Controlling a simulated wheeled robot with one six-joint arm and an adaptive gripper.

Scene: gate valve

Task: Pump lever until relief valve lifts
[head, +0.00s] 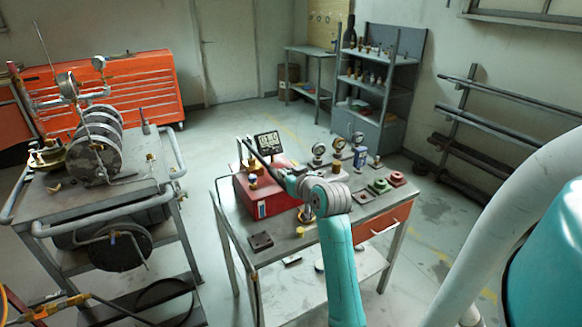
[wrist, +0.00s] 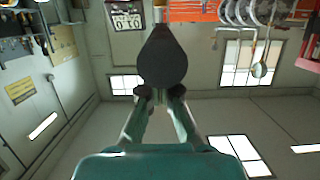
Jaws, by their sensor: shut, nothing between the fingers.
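A red box-shaped unit (head: 242,195) stands on the grey workbench (head: 285,258). A dark bar that looks like the lever (head: 258,151) slants above it, in front of a digital display (head: 268,140). My gripper (head: 284,178) is over the red unit, close to the bar's lower end; the head view does not settle contact. In the wrist view, my gripper (wrist: 160,94) is shut with nothing held. A dark, rounded lever end (wrist: 162,56) fills the view just beyond the fingertips. The display also shows there (wrist: 127,20). I cannot tell which fitting is the relief valve.
Several dial gauges (head: 318,152) and small red and green blocks (head: 380,186) stand right on the bench. A cart (head: 85,205) with metal cylinders is at left. An orange cabinet (head: 130,90) and a shelf (head: 365,85) are behind. Floor between them is clear.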

